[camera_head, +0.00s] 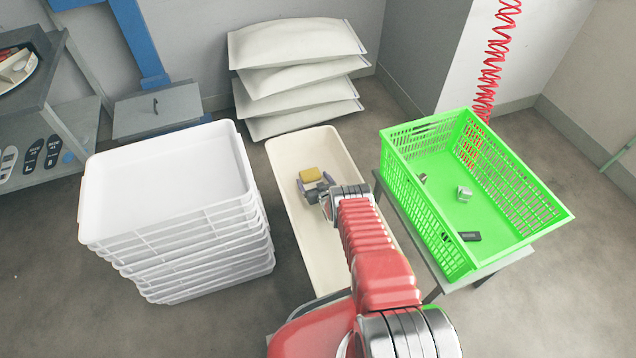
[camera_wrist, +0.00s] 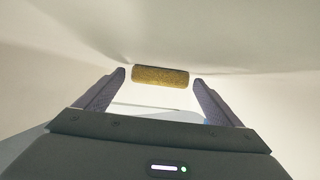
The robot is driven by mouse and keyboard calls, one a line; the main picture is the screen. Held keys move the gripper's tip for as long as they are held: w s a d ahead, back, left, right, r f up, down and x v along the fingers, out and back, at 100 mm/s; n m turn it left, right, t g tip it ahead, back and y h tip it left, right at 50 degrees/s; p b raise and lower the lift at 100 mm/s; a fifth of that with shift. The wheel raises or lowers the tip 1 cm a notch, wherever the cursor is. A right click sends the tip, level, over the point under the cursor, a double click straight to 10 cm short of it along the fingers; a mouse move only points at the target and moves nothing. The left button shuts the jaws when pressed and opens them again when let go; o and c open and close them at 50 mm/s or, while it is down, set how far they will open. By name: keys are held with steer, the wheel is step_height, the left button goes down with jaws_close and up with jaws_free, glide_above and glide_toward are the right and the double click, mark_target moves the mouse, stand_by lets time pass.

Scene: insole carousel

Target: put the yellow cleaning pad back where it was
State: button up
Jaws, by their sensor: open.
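The yellow cleaning pad (camera_head: 310,174) shows inside the long cream tub (camera_head: 285,150), just past my gripper (camera_head: 316,188). In the wrist view the yellow cleaning pad (camera_wrist: 161,76) lies just beyond and between the two fingertips of my gripper (camera_wrist: 160,78). The jaws are open, with a finger on each side of the pad's ends. I cannot tell whether either finger touches the pad, or whether the pad rests on the tub floor.
A stack of white trays (camera_head: 175,185) stands left of the tub. A green crate (camera_head: 510,190) with several small metal and dark items stands right on a grey stand. White sacks (camera_head: 295,75) are stacked behind. A red coiled hose (camera_head: 490,70) hangs behind the crate.

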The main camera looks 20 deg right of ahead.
steer(key=shift+r, duration=0.1)
steer(key=shift+v, duration=5.95)
